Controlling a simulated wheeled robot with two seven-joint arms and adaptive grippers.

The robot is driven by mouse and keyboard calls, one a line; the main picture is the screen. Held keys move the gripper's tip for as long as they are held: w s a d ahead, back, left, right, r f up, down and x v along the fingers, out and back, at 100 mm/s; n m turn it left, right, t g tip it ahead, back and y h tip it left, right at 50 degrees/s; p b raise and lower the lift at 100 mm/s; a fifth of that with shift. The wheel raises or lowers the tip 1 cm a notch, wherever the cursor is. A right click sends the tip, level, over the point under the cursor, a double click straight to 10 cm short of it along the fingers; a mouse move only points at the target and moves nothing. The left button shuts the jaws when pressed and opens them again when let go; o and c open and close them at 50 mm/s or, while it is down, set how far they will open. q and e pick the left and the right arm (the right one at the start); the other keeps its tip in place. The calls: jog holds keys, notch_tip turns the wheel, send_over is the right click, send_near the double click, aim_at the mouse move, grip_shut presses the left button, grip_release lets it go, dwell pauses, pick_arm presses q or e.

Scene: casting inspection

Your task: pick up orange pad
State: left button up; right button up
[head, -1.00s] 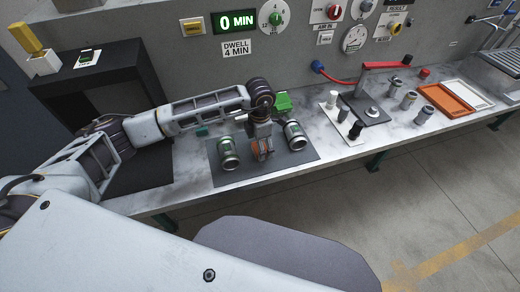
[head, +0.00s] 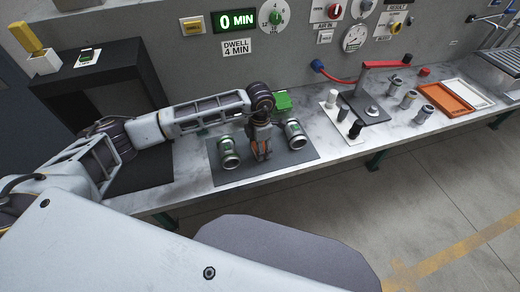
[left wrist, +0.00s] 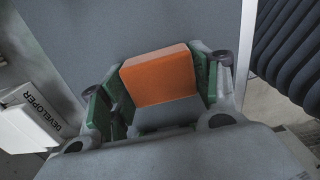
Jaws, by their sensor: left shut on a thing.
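The orange pad (left wrist: 160,76) is a small block between the green-lined fingers of my left gripper (left wrist: 158,92) in the left wrist view. My left gripper is shut on it. In the head view my left gripper (head: 262,153) points down over the dark mat (head: 290,171), between two green-and-silver cans, and hides most of the pad. I cannot tell whether the pad touches the mat. My right gripper is not in view.
A green object (head: 282,101) is behind. A red-armed fixture (head: 370,100), several grey parts and an orange tray (head: 446,99) are farther right.

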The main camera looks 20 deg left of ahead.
pick_arm(q)
jog(key=shift+c, duration=0.5)
jog(key=shift+r, duration=0.4)
notch_tip(320, 180, up, 8)
jog(key=shift+f+b, duration=0.2)
jog(key=shift+b, duration=0.3)
jog(key=shift+r, duration=0.8)
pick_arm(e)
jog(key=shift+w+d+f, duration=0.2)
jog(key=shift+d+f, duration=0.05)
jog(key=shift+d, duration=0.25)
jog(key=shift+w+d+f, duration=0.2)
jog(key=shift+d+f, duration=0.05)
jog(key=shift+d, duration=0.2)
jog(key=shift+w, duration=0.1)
